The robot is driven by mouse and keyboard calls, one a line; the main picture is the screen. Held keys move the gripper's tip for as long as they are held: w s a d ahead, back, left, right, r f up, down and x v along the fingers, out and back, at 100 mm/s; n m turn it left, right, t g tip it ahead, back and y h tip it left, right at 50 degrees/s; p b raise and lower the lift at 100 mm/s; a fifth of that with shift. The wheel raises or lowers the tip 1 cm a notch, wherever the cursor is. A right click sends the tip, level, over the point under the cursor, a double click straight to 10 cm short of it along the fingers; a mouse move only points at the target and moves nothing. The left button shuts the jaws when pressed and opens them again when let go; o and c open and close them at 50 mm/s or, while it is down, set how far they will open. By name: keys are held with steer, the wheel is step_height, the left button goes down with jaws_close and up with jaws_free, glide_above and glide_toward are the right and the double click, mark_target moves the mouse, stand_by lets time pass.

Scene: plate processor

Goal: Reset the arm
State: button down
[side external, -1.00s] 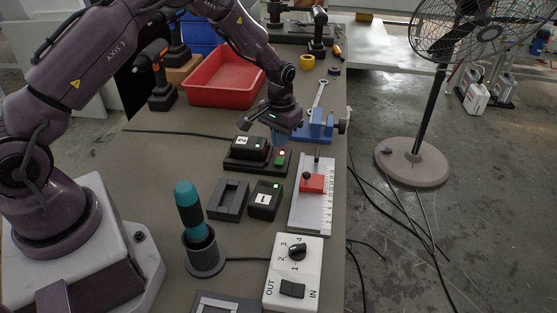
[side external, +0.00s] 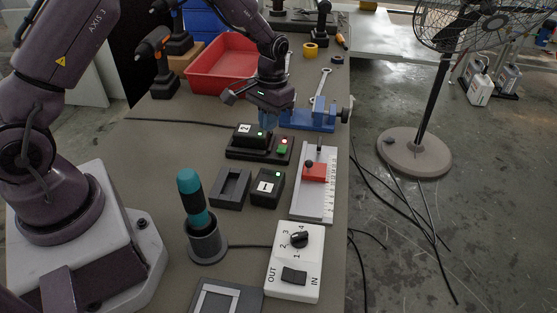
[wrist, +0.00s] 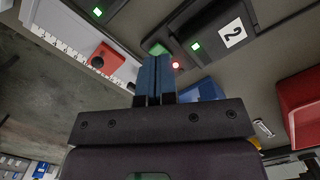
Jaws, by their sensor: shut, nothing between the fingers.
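My gripper (side external: 267,126) hangs above the far side of the black charger dock, with its blue fingers pointing down. In the wrist view its two blue fingers (wrist: 153,80) are together with nothing between them. The dock holds a black block labelled 2 (side external: 249,136) with a green light. A green button (side external: 282,149) and a red light (side external: 284,141) sit at its right end. The fingertips appear above the dock, apart from it as far as I can tell.
A blue vise (side external: 308,119) and a red bin (side external: 218,72) stand behind. A slide with a red block (side external: 314,172) is at right. A block labelled 1 (side external: 267,188), a teal-handled tool in a holder (side external: 207,244) and a switch box (side external: 295,262) are nearer.

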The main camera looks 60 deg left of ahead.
steer(key=s+d+r+m+t, duration=0.1)
steer(key=s+d+r+t, duration=0.2)
steer(key=s+r, duration=0.8)
steer(key=s+d+r+m+t, duration=0.1)
steer(key=s+d+r+t, duration=0.2)
steer(key=s+r, duration=0.8)
step_height(320, 180, up, 2)
steer(key=shift+s+d+r+m+t, duration=0.1)
steer(key=shift+s+d+m+t, duration=0.2)
steer(key=shift+d+t, duration=0.1)
